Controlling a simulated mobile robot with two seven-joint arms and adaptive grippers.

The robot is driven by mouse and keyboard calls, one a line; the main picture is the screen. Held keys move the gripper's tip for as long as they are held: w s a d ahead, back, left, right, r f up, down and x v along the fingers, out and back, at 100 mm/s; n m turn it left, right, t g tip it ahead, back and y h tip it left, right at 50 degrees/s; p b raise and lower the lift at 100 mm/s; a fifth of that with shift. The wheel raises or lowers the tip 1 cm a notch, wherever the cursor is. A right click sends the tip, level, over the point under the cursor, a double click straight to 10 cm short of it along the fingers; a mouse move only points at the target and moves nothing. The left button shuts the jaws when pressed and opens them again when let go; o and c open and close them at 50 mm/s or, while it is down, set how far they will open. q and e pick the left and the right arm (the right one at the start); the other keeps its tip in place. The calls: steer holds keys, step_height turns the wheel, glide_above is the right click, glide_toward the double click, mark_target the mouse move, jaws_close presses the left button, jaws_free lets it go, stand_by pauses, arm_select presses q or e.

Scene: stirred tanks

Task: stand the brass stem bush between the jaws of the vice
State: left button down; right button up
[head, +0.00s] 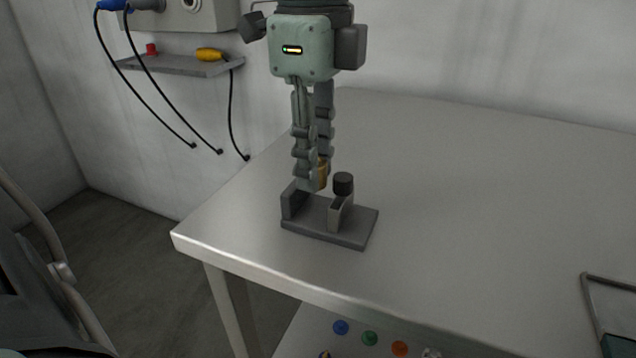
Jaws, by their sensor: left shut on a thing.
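The vice (352,237) is a dark grey block with two upright jaws and a round black knob. It stands on the table towards its left end. My left gripper (314,178) points down over the vice, its fingers shut on the brass stem bush (323,174). Only a gold-brown edge of the bush shows beside the fingers; the rest is hidden. The fingertips and bush are just above the gap between the jaws or at its top; I cannot tell whether the bush touches the vice. My right gripper is not in view.
The grey table (470,200) is clear to the right of the vice. A wire-framed tray (592,309) shows at the right edge. A wall shelf (185,66) holds a yellow item (209,54) and a red item (151,49). Black cables hang there. Coloured discs lie below the table's front edge.

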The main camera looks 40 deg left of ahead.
mark_target(318, 212)
arm_select(q)
steer(key=shift+w+f, duration=0.25)
steer(key=shift+w, duration=0.1)
steer(key=shift+w+f, duration=0.1)
steer(key=shift+f, duration=0.15)
step_height(318, 212, down, 3)
steer(key=shift+f, duration=0.35)
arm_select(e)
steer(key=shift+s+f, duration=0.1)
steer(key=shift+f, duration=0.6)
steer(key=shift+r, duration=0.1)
arm_select(q)
steer(key=shift+f, duration=0.1)
steer(key=c, duration=1.7)
jaws_free()
steer(key=o, duration=0.4)
steer(key=shift+c, duration=0.2)
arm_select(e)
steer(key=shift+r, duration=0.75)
